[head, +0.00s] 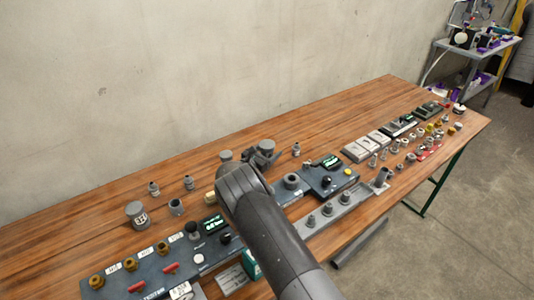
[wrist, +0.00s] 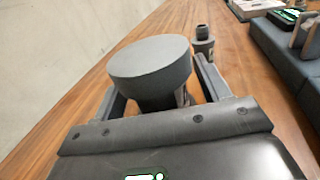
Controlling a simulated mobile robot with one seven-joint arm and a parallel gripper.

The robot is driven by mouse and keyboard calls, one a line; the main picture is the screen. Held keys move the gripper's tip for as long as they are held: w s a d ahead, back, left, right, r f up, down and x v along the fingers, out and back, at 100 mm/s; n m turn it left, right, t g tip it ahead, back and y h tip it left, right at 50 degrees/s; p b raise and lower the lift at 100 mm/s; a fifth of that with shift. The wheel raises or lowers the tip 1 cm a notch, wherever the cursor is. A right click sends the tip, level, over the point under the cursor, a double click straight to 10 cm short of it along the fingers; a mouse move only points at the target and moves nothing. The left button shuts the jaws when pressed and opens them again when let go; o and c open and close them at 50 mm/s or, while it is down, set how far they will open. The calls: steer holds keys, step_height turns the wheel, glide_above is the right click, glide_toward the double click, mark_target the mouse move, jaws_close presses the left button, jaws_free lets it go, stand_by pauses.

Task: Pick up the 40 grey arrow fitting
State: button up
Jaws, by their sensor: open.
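A grey fitting with a wide round top and narrower lower part (wrist: 152,62) stands between the two fingers of my gripper (wrist: 158,90) in the wrist view. The fingers are open, one on each side; I cannot tell whether either touches it. No number or arrow shows on it. In the head view, a grey round top (head: 265,146) shows beside my gripper (head: 262,157), beyond my arm, probably the same fitting. A grey fitting with a white marking (head: 137,212) stands farther left on the bench.
A small grey fitting (wrist: 203,42) stands just past the right finger; it also shows in the head view (head: 296,149). Dark panels with valves (head: 155,270) and a grey rail (head: 345,208) line the front. The wall (head: 200,70) runs behind the wooden bench (head: 350,110).

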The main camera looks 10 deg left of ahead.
steer(key=shift+w+d, duration=0.2)
steer(key=shift+w, duration=0.2)
steer(key=c, duration=1.1)
steer(key=shift+r, duration=0.1)
